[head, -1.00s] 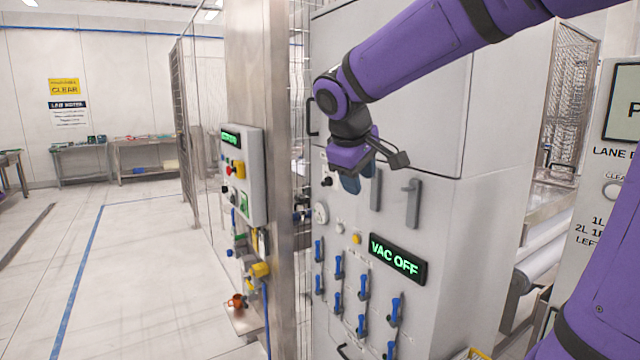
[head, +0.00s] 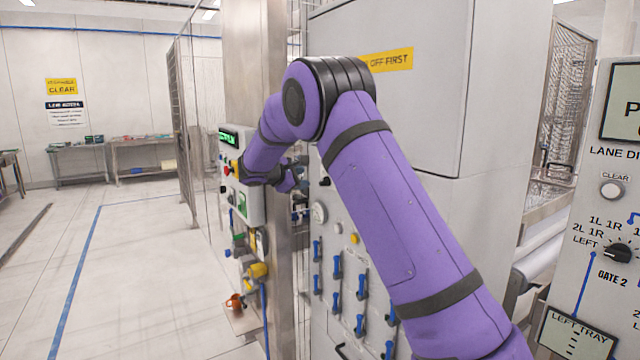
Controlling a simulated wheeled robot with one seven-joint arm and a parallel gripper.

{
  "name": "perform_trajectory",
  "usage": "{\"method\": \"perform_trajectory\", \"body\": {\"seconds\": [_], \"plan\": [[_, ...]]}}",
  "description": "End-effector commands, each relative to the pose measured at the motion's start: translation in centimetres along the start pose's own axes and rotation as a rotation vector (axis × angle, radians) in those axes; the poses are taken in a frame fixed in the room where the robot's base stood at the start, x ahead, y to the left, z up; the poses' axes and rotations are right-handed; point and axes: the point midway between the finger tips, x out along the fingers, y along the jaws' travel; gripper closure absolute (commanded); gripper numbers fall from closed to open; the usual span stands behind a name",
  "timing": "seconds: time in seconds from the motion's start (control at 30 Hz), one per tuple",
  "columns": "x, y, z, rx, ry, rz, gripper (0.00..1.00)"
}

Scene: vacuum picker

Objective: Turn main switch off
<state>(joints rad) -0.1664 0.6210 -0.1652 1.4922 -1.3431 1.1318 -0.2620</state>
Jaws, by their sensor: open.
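A grey control box (head: 255,190) with a green-lit display is fixed to the steel post at left. A red and yellow knob (head: 234,167) shows on its front; I cannot read a label naming it the main switch. A black knob (head: 325,181) is on the cabinet face, right of the post. My gripper (head: 291,179) is small in view, in front of the post between the box and the black knob. It is open, and I see nothing held. Its fingertips are hard to make out, and my wrist covers part of the box.
The tall grey cabinet (head: 500,220) carries a yellow label (head: 386,60) and several blue levers. My arm crosses its front. A panel with a selector knob (head: 617,252) stands at right. A mesh fence (head: 205,110) is behind the post. Open floor (head: 140,260) lies at left.

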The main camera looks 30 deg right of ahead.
Motion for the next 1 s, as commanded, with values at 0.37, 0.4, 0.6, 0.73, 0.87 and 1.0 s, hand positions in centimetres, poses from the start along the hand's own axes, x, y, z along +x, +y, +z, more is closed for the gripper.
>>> {"method": "perform_trajectory", "body": {"seconds": [0.37, 0.4, 0.6, 0.73, 0.87, 1.0], "plan": [[2.8, 0.4, -1.4, -0.033, -0.021, 0.034, 0.57], [3.5, 0.4, -1.4, -0.033, -0.021, 0.033, 0.57], [7.1, 0.6, -1.3, -0.032, -0.021, 0.033, 0.57], [9.1, 0.6, -1.3, -0.032, -0.020, 0.033, 0.57], [10.5, 0.7, -1.2, -0.032, -0.019, 0.034, 0.57], [11.2, 0.7, -1.3, -0.033, -0.018, 0.035, 0.57]]}}
